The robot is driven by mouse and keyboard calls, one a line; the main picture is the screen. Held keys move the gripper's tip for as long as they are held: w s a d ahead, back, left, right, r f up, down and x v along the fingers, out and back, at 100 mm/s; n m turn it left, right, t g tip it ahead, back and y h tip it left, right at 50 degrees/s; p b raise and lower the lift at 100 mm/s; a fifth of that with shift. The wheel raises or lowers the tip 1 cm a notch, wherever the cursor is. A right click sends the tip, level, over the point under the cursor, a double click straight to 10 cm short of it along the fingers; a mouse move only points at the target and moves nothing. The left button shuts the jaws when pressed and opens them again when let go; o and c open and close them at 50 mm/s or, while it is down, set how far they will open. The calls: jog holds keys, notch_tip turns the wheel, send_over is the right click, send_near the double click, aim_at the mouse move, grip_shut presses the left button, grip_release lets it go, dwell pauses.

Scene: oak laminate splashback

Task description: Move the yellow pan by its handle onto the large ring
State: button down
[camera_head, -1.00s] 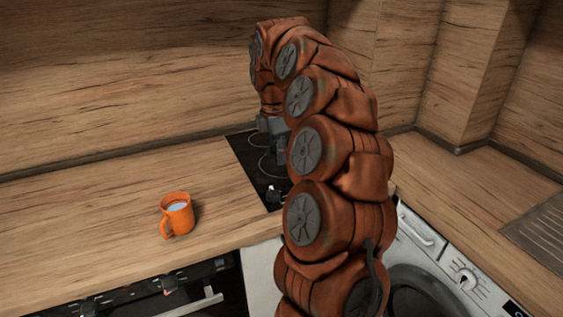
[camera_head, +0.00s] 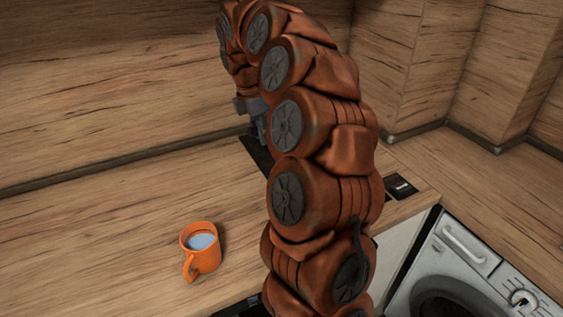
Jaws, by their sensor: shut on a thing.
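My gripper (camera_head: 252,108) shows only as a small grey part at the end of my brown arm, over the dark hob (camera_head: 257,153). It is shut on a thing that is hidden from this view. My arm covers most of the hob. One corner of the hob with a light mark (camera_head: 402,188) shows to the right of my arm. The yellow pan and the large ring are not visible; whatever stands behind my arm is hidden.
An orange mug (camera_head: 201,252) with a pale liquid stands on the wooden worktop (camera_head: 100,235), left of my arm. A white washing machine (camera_head: 470,260) is at the lower right. A wooden splashback (camera_head: 110,80) runs behind. The worktop on the left is otherwise clear.

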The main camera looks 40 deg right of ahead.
notch_tip(320, 180, down, 9)
jog(key=d+p, duration=0.1)
jog(key=p, duration=0.1)
jog(key=shift+s, duration=0.3)
jog(key=c, duration=1)
grip_release()
jog(key=shift+f, duration=0.1)
jog(key=shift+o, duration=0.2)
